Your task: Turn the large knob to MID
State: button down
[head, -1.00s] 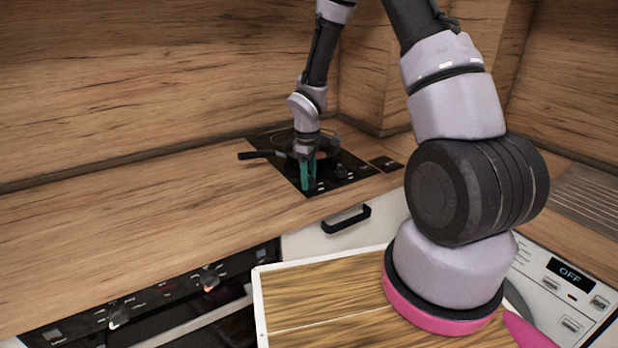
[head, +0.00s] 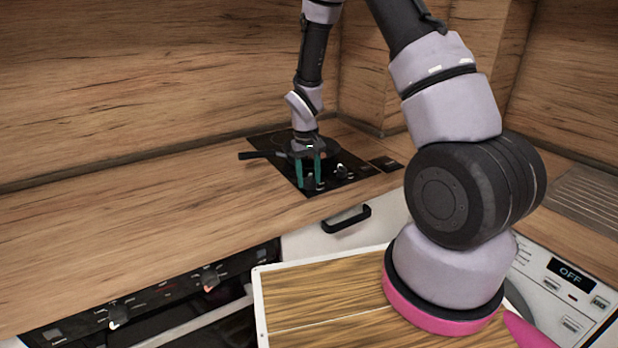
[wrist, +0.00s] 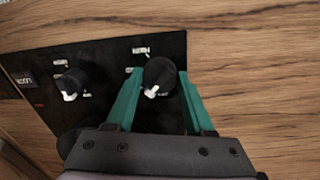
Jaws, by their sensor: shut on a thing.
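My gripper (wrist: 160,95) has two green fingers, one on each side of a round black knob (wrist: 160,74), and is shut on it. The knob has a white pointer mark facing the lower left of the wrist view. A second black knob (wrist: 70,82) with a white mark stands to its left, untouched. The two look similar in size there. Small white labels by the knobs are too blurred to read. In the head view my gripper (head: 309,176) is at the front of the black hob panel (head: 290,166), and the second knob (head: 342,171) is to its right.
A dark pan with its handle (head: 262,154) pointing left sits on the hob behind my gripper. Wooden worktop (head: 150,215) lies clear to the left. Below are a drawer handle (head: 346,219) and an oven panel with knobs (head: 150,300).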

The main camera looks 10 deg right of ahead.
jog(key=m, duration=0.5)
jog(key=shift+m, duration=0.3)
jog(key=m, duration=0.5)
jog(key=shift+w, duration=0.1)
dwell(0.3)
jog(key=shift+c, duration=1.4)
grip_release()
notch_tip(320, 180, up, 11)
jog(key=shift+w+a, duration=0.2)
jog(key=shift+f, duration=0.1)
